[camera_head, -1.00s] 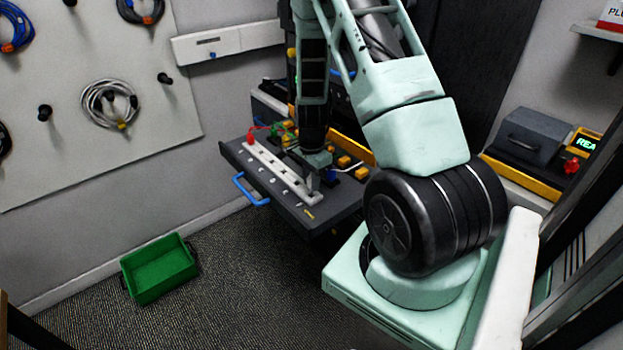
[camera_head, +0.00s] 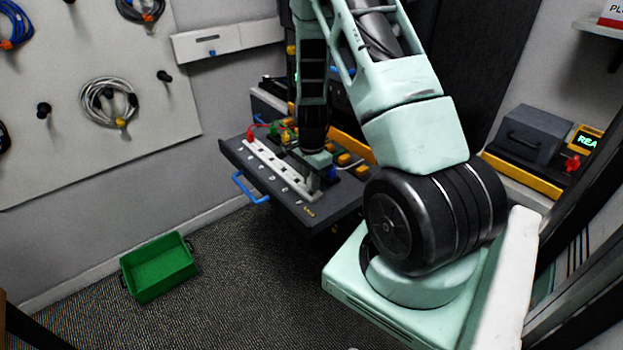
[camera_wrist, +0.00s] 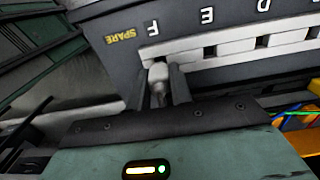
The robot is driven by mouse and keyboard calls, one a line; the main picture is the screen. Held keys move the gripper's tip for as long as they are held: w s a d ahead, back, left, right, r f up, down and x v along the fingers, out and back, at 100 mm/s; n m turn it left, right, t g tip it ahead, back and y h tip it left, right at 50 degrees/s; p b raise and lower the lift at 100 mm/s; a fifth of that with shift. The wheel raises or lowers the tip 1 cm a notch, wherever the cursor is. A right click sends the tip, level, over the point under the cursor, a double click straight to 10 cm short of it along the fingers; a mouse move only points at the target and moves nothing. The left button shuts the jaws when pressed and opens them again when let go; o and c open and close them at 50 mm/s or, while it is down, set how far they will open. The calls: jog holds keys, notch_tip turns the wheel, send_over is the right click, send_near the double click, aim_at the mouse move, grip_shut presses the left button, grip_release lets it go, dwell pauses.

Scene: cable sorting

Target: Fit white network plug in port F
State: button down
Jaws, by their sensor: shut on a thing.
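My gripper (camera_wrist: 162,88) is shut on the white network plug (camera_wrist: 158,72), whose pale end shows between the dark fingers in the wrist view. The plug is at the white port strip (camera_wrist: 235,48), in line with the label F (camera_wrist: 152,28). The fingers and plug cover port F, so I cannot tell whether the plug is in it or just in front. Ports by labels E (camera_wrist: 207,15) and D (camera_wrist: 263,6) show dark and empty. In the head view my gripper (camera_head: 314,183) is at the near right end of the strip (camera_head: 265,164).
The strip sits on a dark tray (camera_head: 235,154) with a blue handle (camera_head: 250,188). Red, green and yellow connectors (camera_head: 290,135) crowd behind it. A yellow SPARE label (camera_wrist: 122,35) is beside F. A green bin (camera_head: 158,268) stands on the floor, lower left.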

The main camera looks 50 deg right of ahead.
jog(key=shift+f+b, duration=0.55)
jog(key=shift+f, duration=0.35)
dwell(1.2)
dwell(0.3)
jog(key=c, duration=0.7)
grip_release()
jog(key=shift+r, duration=0.1)
jog(key=shift+r+p, duration=2.9)
jog(key=shift+r, duration=0.55)
